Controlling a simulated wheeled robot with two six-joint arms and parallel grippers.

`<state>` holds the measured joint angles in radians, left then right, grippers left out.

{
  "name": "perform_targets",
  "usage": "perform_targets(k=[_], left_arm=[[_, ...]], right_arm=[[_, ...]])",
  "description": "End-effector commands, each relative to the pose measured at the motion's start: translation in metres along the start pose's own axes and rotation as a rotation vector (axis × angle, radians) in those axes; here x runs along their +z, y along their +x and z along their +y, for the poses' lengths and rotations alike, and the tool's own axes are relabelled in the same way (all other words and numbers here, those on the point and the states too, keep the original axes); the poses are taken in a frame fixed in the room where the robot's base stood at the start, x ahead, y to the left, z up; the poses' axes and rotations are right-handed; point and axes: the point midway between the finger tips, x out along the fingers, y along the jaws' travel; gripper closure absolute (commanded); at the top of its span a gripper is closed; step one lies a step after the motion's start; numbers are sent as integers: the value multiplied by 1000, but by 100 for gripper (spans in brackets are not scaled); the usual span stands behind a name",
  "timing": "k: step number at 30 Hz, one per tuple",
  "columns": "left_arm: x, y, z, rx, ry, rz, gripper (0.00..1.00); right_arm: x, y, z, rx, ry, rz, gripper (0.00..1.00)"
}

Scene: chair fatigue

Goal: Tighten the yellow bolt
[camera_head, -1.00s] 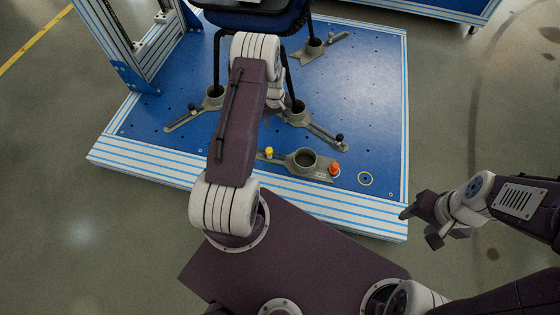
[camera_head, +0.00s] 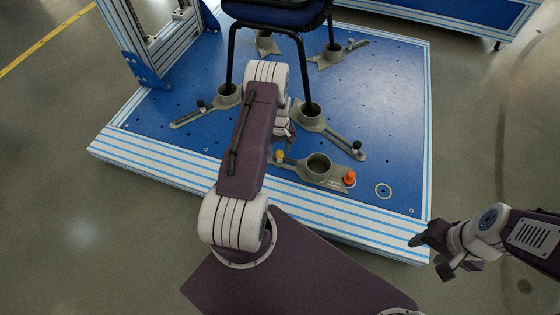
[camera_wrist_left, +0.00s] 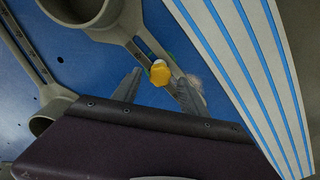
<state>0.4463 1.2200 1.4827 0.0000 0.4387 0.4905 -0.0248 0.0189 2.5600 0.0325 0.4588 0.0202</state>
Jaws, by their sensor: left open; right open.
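The yellow bolt (camera_head: 279,156) stands on the left end of a grey clamp bracket (camera_head: 299,168) near the platform's front edge. The left wrist view shows its yellow head (camera_wrist_left: 160,73) between and beyond the fingertips of my left gripper (camera_wrist_left: 157,92). That gripper is open, with one finger on each side of the bolt in the picture; no contact shows. In the head view my left arm largely hides this gripper. My right gripper (camera_head: 432,255) is open and empty, off the platform's front right corner.
The blue platform (camera_head: 390,110) has a striped front edge. An orange knob (camera_head: 349,178) is on the bracket's right end. A chair (camera_head: 275,12) stands with its legs in grey cups behind my left arm. A metal frame (camera_head: 150,45) rises at back left.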

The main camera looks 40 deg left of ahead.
Motion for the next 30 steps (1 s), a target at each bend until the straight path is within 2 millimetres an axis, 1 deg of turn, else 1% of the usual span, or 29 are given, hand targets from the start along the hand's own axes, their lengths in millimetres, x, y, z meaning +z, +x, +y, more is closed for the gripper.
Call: perform_targets(k=[1, 4, 7, 16, 17, 21, 24, 30], left_arm=[[1, 16, 0, -1, 0, -1, 49], [0, 30, 0, -1, 0, -1, 49], [0, 37, 0, 0, 0, -1, 49], [0, 37, 0, 0, -5, 0, 49], [0, 36, 0, 0, -24, 0, 49], [0, 35, 0, 0, -245, -1, 49], [0, 36, 0, 0, -343, -1, 49], [0, 37, 0, 0, -353, 0, 49]], right_arm=[[1, 12, 0, 0, 0, 0, 47], [2, 21, 0, 0, 0, 0, 47], [2, 25, 0, 0, 0, 0, 47], [2, 23, 0, 0, 0, 0, 47], [2, 22, 0, 0, 0, 0, 47], [2, 16, 0, 0, 0, 0, 47], [2, 15, 0, 0, 0, 0, 47], [2, 16, 0, 0, 0, 0, 47]])
